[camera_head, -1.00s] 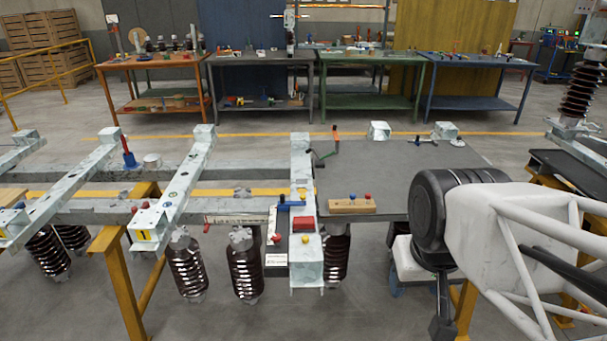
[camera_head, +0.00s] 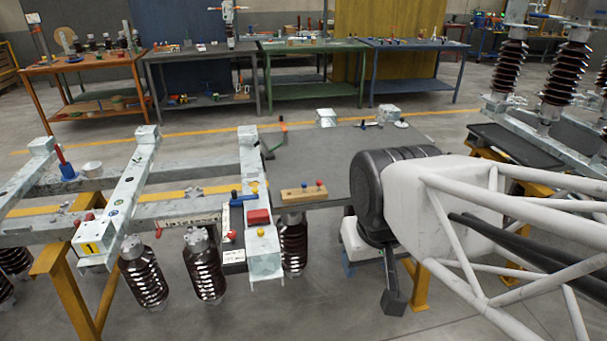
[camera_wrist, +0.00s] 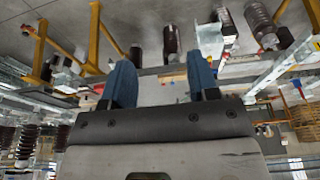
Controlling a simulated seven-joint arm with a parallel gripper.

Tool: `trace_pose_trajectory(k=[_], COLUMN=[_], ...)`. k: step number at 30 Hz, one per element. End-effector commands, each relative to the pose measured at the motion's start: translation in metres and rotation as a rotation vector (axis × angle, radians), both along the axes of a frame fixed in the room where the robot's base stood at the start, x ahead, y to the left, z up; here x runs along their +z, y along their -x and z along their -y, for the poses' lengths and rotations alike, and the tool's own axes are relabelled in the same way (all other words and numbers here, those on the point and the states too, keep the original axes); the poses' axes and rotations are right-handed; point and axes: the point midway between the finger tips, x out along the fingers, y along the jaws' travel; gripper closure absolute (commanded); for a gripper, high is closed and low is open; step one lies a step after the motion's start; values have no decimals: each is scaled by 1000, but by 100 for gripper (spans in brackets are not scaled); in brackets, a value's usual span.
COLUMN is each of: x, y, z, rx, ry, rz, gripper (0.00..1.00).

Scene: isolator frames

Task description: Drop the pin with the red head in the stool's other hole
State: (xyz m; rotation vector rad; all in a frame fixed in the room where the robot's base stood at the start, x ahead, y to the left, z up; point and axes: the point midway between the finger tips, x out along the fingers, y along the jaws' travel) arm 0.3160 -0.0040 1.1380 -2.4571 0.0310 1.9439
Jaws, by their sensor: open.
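A pin with a red head (camera_head: 319,183) stands in a wooden block (camera_head: 292,196) on the dark tabletop, beside a blue-headed pin (camera_head: 302,186). Two small pale blocks, shaped like stools, stand at the tabletop's far edge, one on the left (camera_head: 326,118) and one on the right (camera_head: 388,113). I cannot tell which one is the stool, and their holes do not show. My gripper shows in the wrist view (camera_wrist: 162,85), its two blue fingers apart with nothing between them. It is well away from the pins.
The dark tabletop (camera_head: 350,150) is mostly bare between the wooden block and the far blocks. A galvanised beam (camera_head: 255,180) left of it carries a red block (camera_head: 258,217) and a blue-handled tool (camera_head: 242,199). Brown insulators (camera_head: 206,272) hang below. Benches stand behind.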

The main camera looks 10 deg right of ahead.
Motion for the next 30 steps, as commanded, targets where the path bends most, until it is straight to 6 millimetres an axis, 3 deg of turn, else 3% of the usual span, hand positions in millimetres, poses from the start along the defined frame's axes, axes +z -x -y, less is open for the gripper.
trace_pose_trajectory(k=[8,14,20,30], x=[1,6,17,29], y=[-2,-18,-55,-138], z=[0,1,3,9], rx=[5,49,149,371], ry=[1,11,35,80], rz=[-1,-8,-24,-55], gripper=[46,46,46,46])
